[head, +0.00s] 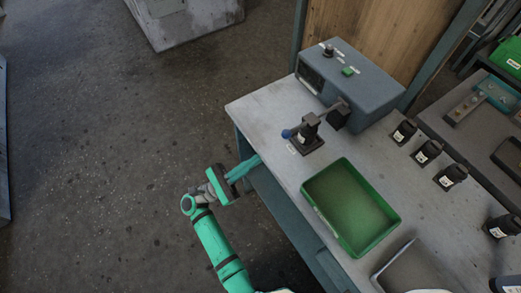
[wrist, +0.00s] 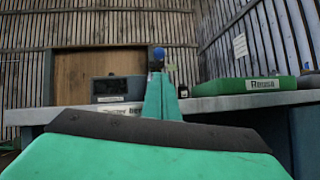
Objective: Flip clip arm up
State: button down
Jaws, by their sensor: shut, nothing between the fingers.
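The clip (head: 311,123) is a dark stand on a small base plate near the table's left edge. Its arm lies roughly level, with a blue knob (head: 287,134) at the left end. A dark block stands at the far end, by the grey-blue box; I cannot tell whether they are joined. My green gripper (head: 256,161) is shut and empty, left of and nearer than the knob, apart from it, by the table's edge. In the wrist view the blue knob (wrist: 158,52) shows just above and beyond the shut fingertips (wrist: 160,76); the clip's lower part is hidden behind them.
The grey-blue box (head: 350,77) with a green button stands behind the clip. A green tray (head: 311,199) sits to the clip's lower right; its labelled side shows in the wrist view (wrist: 235,87). Several black bottles (head: 428,151) stand further right.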

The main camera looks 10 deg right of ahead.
jog(key=x, duration=0.9)
jog(key=shift+r, duration=0.2)
